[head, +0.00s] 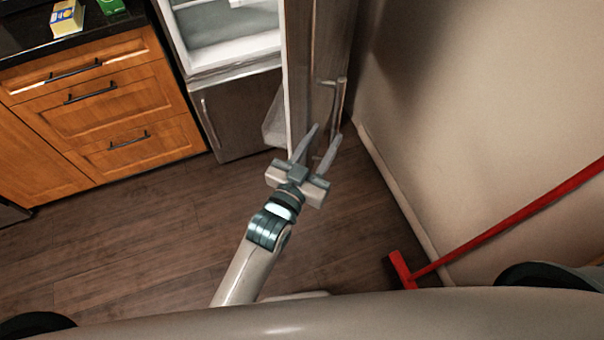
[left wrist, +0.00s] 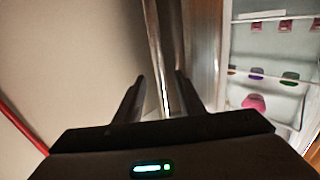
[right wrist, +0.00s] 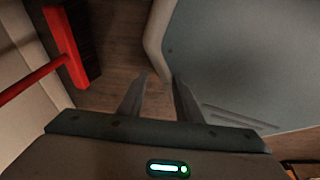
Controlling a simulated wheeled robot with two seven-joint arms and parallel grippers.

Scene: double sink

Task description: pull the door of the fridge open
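The fridge door (head: 308,60) stands wide open, swung out to the right side of the fridge (head: 228,70), whose lit white inside shows. Its long bar handle (head: 339,105) is on the door's outer face. My left gripper (head: 326,132) is by the handle's lower end with its fingers spread. In the left wrist view the handle (left wrist: 157,60) shows ahead, between the two fingers (left wrist: 160,86); I cannot tell whether they touch it. My right gripper (right wrist: 161,77) is open and empty in the right wrist view, and is out of the head view.
A wall (head: 470,100) runs close to the right of the door. A red broom (head: 520,212) leans there, its head on the floor. Wooden drawers (head: 115,105) with a dark countertop stand left of the fridge. The wooden floor (head: 150,235) in front is clear.

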